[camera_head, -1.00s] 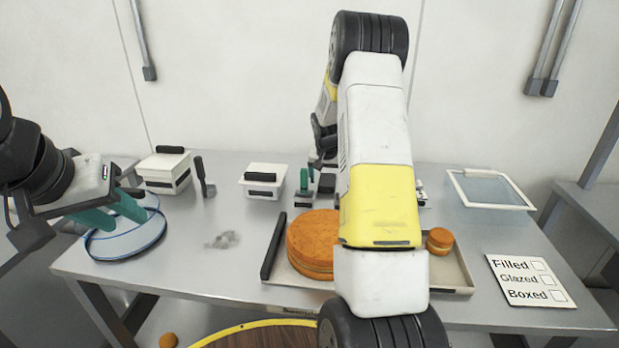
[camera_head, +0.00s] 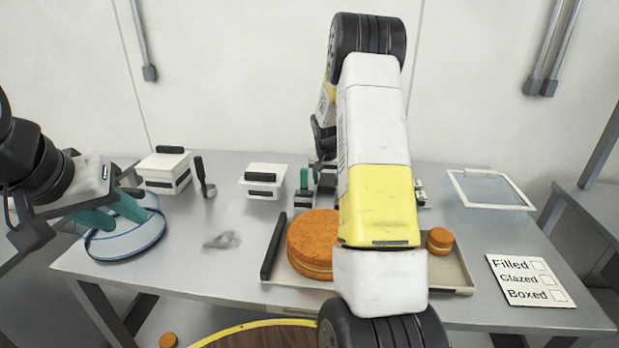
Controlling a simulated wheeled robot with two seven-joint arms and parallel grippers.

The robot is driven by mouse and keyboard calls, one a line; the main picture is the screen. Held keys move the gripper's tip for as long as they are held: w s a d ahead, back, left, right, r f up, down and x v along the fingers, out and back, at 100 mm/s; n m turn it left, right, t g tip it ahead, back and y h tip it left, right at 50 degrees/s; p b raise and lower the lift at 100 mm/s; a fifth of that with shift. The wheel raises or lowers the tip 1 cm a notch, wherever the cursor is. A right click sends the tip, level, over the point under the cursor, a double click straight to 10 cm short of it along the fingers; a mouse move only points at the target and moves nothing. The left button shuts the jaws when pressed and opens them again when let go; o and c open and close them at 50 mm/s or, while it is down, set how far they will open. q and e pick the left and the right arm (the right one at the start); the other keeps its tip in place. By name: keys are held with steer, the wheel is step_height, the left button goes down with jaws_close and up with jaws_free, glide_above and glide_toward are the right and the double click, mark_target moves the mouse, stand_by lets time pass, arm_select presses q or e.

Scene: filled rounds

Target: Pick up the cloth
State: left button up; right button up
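A crumpled grey patch (camera_head: 222,240) lies flat on the table, left of the baking tray; I cannot tell whether it is the cloth or a smear. My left gripper (camera_head: 122,214) has teal fingers, spread apart and empty as far as I see. They hang over a pale round item with a blue rim (camera_head: 128,245) at the table's left end; contact is unclear. My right arm crosses the middle of the view. My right gripper (camera_head: 321,168) is at the back of the table, mostly hidden behind that arm, so its fingers are unclear.
White boxes with dark handles (camera_head: 165,172) (camera_head: 263,182) stand at the back left. A tray (camera_head: 455,274) holds a large orange cake round (camera_head: 312,245) and a small one (camera_head: 439,241). A checklist card (camera_head: 530,281) and a framed clear panel (camera_head: 489,190) are at right.

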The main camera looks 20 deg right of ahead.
mark_target(327, 181)
steer(key=c, duration=1)
steer(key=shift+o, duration=0.2)
step_height(327, 181, up, 11)
steer(key=shift+f, duration=0.2)
